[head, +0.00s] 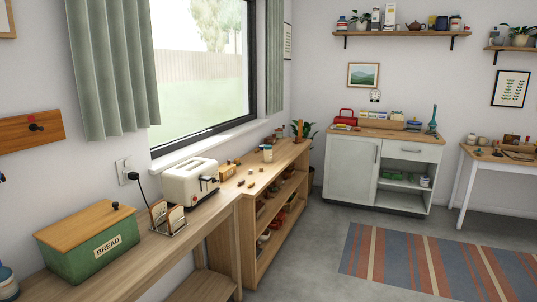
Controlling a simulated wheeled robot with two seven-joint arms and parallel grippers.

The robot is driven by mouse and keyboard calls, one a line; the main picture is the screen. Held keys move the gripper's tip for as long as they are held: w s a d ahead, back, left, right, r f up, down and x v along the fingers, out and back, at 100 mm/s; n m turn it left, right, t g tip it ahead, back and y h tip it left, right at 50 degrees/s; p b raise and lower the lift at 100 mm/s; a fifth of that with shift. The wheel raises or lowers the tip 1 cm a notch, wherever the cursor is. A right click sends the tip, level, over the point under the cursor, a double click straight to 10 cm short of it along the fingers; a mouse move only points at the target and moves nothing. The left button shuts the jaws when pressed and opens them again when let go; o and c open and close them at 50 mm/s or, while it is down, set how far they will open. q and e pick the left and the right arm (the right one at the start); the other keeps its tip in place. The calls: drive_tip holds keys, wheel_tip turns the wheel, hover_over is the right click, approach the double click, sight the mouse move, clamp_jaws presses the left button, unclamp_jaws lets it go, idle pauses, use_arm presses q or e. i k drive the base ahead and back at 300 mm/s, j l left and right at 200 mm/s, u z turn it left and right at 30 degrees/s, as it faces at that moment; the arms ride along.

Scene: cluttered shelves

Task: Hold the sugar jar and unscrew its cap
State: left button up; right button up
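No jar in view can be read as the sugar jar; labels are too small. A small pale jar (267,154) stands on the long wooden shelf unit under the window. A jar-like container (7,282) is cut off by the left edge, beside the bread box. Neither of my grippers shows in the head view.
A green bread box (95,245), a toast rack (167,218) and a white toaster (190,182) stand on the left counter. A white cabinet (350,170) stands at the back, with a table (482,153) to its right. The grey floor around the striped rug (430,262) is clear.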

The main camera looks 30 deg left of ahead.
sight(267, 153)
drive_tip(key=i+j+u, duration=0.1)
drive_tip(key=i+u, duration=0.15)
drive_tip(key=i, duration=0.4)
drive_tip(key=i+u, duration=0.25)
drive_tip(key=i, duration=2)
drive_tip(key=l, duration=0.1)
